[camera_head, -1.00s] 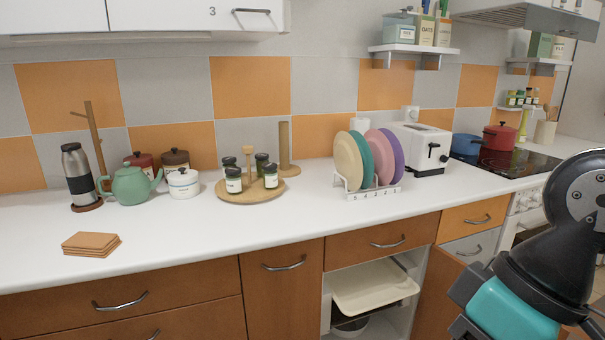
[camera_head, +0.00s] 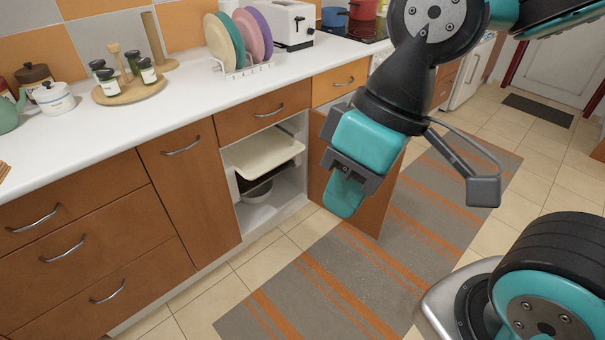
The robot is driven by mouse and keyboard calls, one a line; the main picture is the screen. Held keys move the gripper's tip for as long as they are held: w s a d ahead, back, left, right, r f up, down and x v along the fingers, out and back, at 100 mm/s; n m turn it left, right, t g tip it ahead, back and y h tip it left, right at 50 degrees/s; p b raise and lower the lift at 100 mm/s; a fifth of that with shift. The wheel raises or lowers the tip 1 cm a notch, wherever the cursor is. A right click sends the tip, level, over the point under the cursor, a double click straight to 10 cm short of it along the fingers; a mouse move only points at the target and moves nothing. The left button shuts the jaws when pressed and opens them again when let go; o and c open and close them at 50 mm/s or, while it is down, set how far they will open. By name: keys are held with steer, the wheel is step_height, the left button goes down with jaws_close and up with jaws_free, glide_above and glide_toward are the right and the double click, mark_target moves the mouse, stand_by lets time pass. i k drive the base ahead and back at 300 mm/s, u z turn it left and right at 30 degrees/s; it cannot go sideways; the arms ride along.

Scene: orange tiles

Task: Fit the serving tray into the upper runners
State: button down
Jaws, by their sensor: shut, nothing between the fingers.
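The cream serving tray (camera_head: 265,153) is inside the open cabinet compartment, high up under the drawer front. It lies roughly flat, with its front edge near the opening. Whether its sides sit in the upper runners cannot be told, as the tray and cabinet frame hide most of them. My gripper (camera_head: 344,196) is shut and empty, pointing down in front of the open cabinet door, to the right of the tray and apart from it.
The open cabinet door (camera_head: 385,190) stands right of the compartment, partly behind my gripper. The white counter (camera_head: 190,105) holds a plate rack (camera_head: 245,70) and a jar turntable (camera_head: 128,92). A striped rug (camera_head: 330,285) covers the floor in front.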

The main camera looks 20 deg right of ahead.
mark_target(252, 157)
steer(key=z, duration=0.55)
steer(key=i, duration=1.2)
steer(key=u, duration=0.1)
